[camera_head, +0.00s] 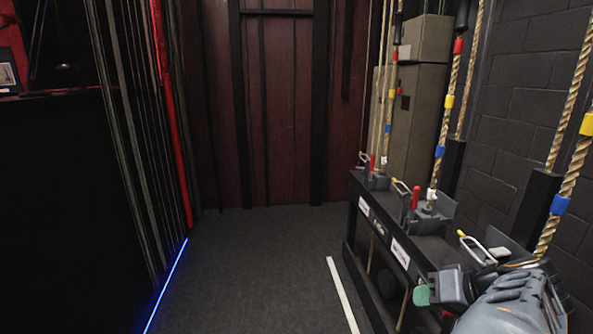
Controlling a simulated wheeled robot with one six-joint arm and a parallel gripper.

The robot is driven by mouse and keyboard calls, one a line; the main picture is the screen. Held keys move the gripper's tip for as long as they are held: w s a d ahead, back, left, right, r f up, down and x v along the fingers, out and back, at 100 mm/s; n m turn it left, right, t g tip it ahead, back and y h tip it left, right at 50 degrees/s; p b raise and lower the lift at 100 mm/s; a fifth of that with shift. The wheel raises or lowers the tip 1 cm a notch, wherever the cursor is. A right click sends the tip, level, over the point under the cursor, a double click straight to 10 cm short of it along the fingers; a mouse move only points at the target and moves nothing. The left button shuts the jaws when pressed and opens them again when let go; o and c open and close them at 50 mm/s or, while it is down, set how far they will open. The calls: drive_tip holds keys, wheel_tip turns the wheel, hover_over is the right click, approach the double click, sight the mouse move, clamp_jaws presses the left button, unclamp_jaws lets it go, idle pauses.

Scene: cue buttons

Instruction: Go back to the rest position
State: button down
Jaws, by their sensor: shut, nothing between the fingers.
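My gripper (446,287) is at the lower right, in front of the near end of the rope-lock rail (401,234). Its grey body enters from the bottom right corner. Its jaws point left and are shut with nothing in them. A small green piece (421,295) shows right at the tip; I cannot tell whether it touches the gripper or sits behind it. The gripper hides part of the rail's near end.
Rope locks with red handles (415,197) and taped ropes (446,110) line the rail. A block wall (530,85) stands at right, dark curtains (125,130) at left. The grey floor (255,260) is clear, with a blue light strip (166,285) and white line (341,295).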

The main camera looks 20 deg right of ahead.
drive_tip(key=w+a+r+n+g+h+p, duration=0.1)
drive_tip(key=w+a+r+n+g+p, duration=0.1)
drive_tip(key=a+r+p, duration=0.5)
drive_tip(key=w+a+r+n+g+h+p, duration=0.2)
drive_tip(key=a+r+p, duration=0.5)
drive_tip(key=a+p, duration=0.6)
drive_tip(key=shift+w+a+n+g+h, duration=0.3)
drive_tip(key=shift+a+n+g, duration=0.2)
drive_tip(key=shift+n, duration=0.1)
drive_tip(key=shift+d, duration=0.2)
